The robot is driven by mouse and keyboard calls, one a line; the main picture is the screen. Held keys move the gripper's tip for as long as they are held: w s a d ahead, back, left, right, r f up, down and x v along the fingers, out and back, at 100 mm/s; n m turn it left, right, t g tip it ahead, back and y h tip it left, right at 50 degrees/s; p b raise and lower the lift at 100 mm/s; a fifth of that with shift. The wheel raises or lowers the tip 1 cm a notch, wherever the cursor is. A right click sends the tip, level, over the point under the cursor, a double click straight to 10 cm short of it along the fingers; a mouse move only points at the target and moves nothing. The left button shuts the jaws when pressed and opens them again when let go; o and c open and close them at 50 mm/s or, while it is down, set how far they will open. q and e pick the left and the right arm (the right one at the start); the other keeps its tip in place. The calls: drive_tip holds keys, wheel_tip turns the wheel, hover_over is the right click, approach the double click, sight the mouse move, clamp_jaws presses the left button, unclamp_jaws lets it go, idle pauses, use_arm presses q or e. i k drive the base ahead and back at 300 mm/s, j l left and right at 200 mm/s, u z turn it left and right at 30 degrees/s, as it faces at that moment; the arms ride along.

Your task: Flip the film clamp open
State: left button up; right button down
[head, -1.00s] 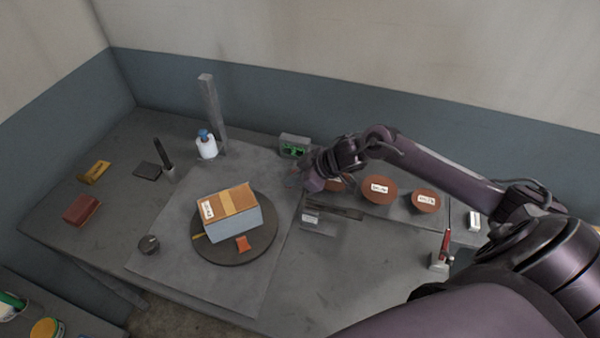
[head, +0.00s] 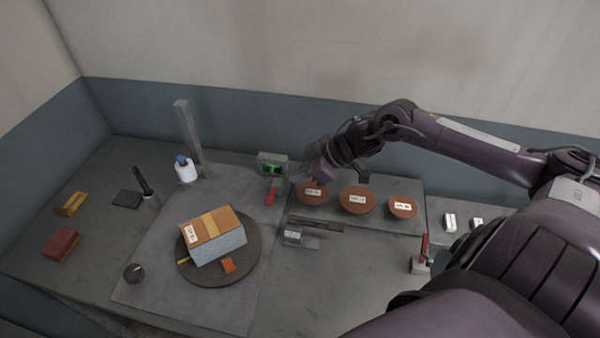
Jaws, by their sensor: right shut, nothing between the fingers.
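No part is clearly marked as the film clamp. A small red lever-like piece (head: 271,196) stands just below the green-lit box (head: 272,165), near the back of the bench. Another small device (head: 421,262) with an upright red handle stands at the right front. My right gripper (head: 303,173) is shut and empty, a little to the right of the red piece and apart from it, above the back left of the board with the round discs. Its fingertips are small and partly unclear. My left gripper is not in view.
A taped box (head: 215,240) sits on a dark round turntable (head: 243,270). A grey post (head: 188,135) and a white blue-topped bottle (head: 186,172) stand behind. Several brown discs (head: 357,199) lie right of centre.

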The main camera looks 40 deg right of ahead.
sight(228, 264)
drive_tip(key=k, duration=2)
